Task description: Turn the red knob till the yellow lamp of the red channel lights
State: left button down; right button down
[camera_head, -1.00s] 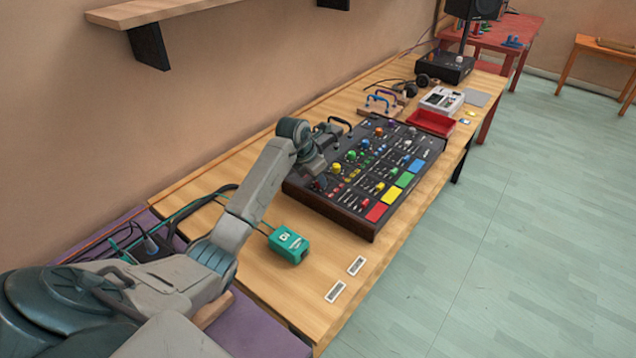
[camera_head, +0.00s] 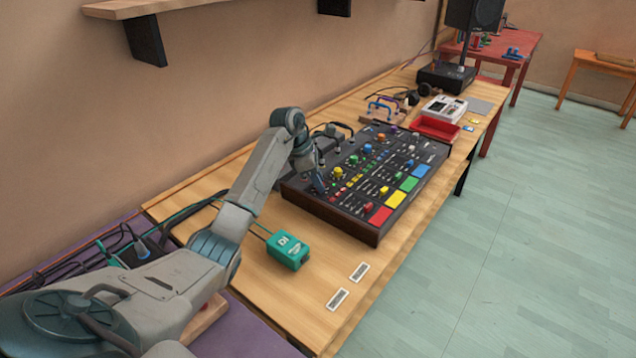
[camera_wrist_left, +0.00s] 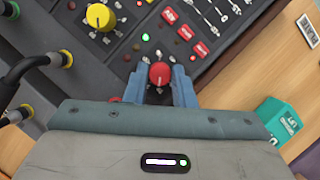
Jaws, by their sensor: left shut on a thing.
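The red knob (camera_wrist_left: 159,73) sits on the dark mixer panel (camera_head: 330,209), between the two blue fingers of my left gripper (camera_wrist_left: 160,84). These fingers are shut on it. In the head view my left gripper (camera_head: 319,184) points down at the mixer's near left corner, and it hides the knob there. A small green lamp (camera_wrist_left: 145,37) is lit just beyond the knob in the wrist view. Several small lamps around it look dark. I see no lit yellow lamp by the knob. My right gripper is not in view.
A larger yellow knob (camera_wrist_left: 82,21) stands close by. A red pad (camera_head: 379,215) lies on the mixer's front edge. A teal box (camera_head: 288,250) stands on the table left of the mixer. Black cables with plugs (camera_wrist_left: 60,59) rise at the wrist view's left.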

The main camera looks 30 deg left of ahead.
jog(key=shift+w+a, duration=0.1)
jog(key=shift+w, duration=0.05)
pick_arm(q)
jog(key=c, duration=1.2)
grip_release()
jog(key=shift+c, duration=0.2)
jog(key=shift+r, duration=0.2)
jog(key=b+v, duration=0.1)
jog(key=v, duration=0.9)
jog(key=shift+r, duration=0.2)
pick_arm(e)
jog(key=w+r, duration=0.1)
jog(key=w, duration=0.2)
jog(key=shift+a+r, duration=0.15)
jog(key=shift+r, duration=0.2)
pick_arm(q)
jog(key=shift+s+a, duration=0.1)
